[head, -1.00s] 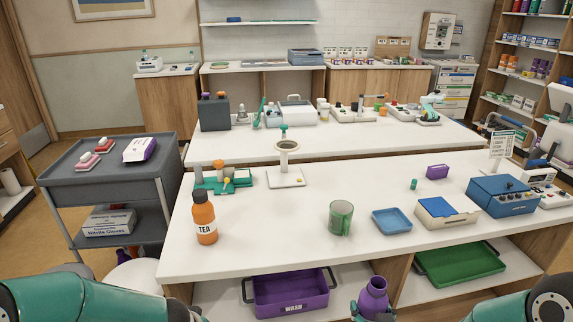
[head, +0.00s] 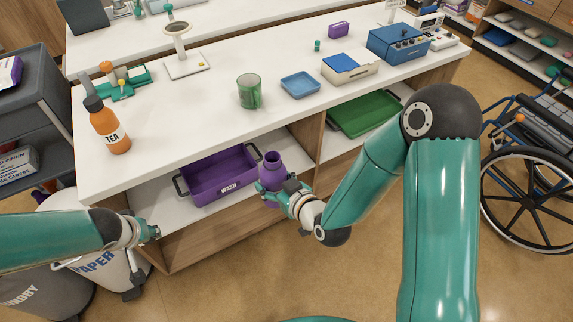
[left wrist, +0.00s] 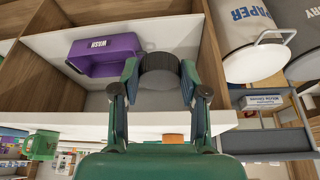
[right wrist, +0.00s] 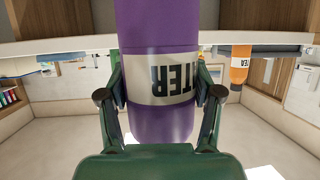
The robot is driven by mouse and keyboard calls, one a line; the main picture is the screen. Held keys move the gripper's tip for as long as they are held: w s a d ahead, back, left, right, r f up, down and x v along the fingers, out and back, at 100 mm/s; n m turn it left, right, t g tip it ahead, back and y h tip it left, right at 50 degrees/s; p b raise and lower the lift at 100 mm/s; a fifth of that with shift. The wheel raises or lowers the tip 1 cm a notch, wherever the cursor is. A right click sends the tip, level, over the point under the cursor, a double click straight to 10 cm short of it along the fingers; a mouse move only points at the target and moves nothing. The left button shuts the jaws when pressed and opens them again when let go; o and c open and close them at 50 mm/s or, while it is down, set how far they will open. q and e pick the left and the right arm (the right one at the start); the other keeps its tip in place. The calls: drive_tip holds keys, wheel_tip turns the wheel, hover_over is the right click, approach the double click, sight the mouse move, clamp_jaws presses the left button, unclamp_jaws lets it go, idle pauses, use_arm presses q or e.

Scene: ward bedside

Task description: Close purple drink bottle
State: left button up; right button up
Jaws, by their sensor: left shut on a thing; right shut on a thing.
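The purple drink bottle (head: 271,172) stands upright in the grasp of my right gripper (head: 290,196), in front of the counter's lower shelf. Its neck is open, with no cap on it. In the right wrist view the fingers close on both sides of the bottle (right wrist: 157,35), around its white label. My left gripper (head: 154,232) is at the left, well apart from the bottle and lower in the picture. The left wrist view shows its fingers shut on a dark grey round cap (left wrist: 159,72). The cap cannot be made out in the head view.
A purple wash bin (head: 215,180) sits on the lower shelf behind the bottle. A green tray (head: 362,114) is in the right bay. An orange tea bottle (head: 110,128) and a green mug (head: 249,92) stand on the counter. A paper bin (head: 105,262) is near my left gripper.

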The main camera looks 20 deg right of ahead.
drive_tip(key=s+a+f+n+g+y, duration=0.2)
drive_tip(key=a+n+y, duration=0.3)
drive_tip(key=a, duration=0.4)
drive_tip(key=shift+s+a+f+g, duration=0.15)
drive_tip(key=shift+s+a+g, duration=0.15)
drive_tip(key=shift+s, duration=0.25)
drive_tip(key=shift+d, duration=0.1)
use_arm(q)
drive_tip(key=shift+w+d+r, duration=0.1)
drive_tip(key=shift+w+r, duration=0.25)
drive_tip(key=shift+w, duration=0.05)
drive_tip(key=s+d+r+m+g+h, duration=0.1)
drive_tip(key=d+r+m+h, duration=0.1)
drive_tip(key=d+r+m, duration=0.5)
drive_tip(key=s+d+r+m+g+h, duration=0.1)
drive_tip(key=d+r+m, duration=0.7)
drive_tip(key=d, duration=0.8)
wheel_tip(320, 180, up, 4)
drive_tip(key=shift+s+f+g+h, duration=0.15)
drive_tip(key=shift+f+g+h, duration=0.05)
drive_tip(key=shift+g+h, duration=0.45)
